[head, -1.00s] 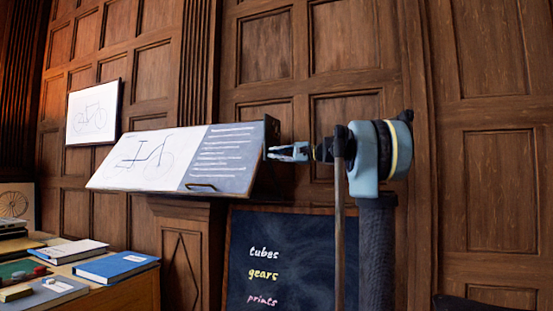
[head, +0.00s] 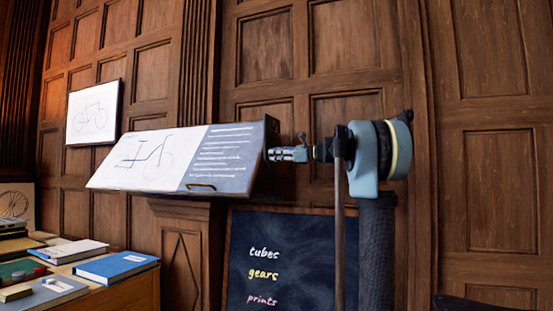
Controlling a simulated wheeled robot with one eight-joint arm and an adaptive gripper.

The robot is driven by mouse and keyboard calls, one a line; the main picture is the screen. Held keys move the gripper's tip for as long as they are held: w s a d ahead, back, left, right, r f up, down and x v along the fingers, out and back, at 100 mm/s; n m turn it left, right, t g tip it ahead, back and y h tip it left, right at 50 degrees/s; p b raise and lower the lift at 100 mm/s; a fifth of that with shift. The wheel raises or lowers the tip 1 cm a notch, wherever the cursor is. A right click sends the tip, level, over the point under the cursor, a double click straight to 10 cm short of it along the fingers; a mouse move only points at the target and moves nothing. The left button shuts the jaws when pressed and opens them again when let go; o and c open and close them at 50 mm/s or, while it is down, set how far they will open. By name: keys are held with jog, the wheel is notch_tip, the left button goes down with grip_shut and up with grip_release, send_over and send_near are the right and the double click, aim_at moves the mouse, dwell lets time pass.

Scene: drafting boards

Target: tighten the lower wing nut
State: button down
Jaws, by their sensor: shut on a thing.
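The tilted drafting board (head: 220,180) stands in the middle of the head view, with a bicycle drawing and a dark sheet of white lines on its face. My gripper (head: 272,154) is at the board's right side, its fingertips pointing left against the dark side edge. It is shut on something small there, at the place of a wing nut. The nut itself is hidden by the fingers and too small to make out. I cannot tell from this view whether it is the lower one.
A chalkboard (head: 290,255) with written words stands below my gripper. A desk (head: 130,295) with several books is at the lower left. A framed bicycle drawing (head: 93,113) hangs on the panelled wall. The wall at right is clear.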

jog(key=shift+f+m, duration=0.15)
jog(key=shift+m, duration=0.95)
jog(key=c, duration=0.8)
grip_release()
jog(key=shift+w, duration=0.1)
jog(key=shift+c, duration=0.2)
jog(key=v, duration=1.2)
jog(key=shift+f, duration=0.1)
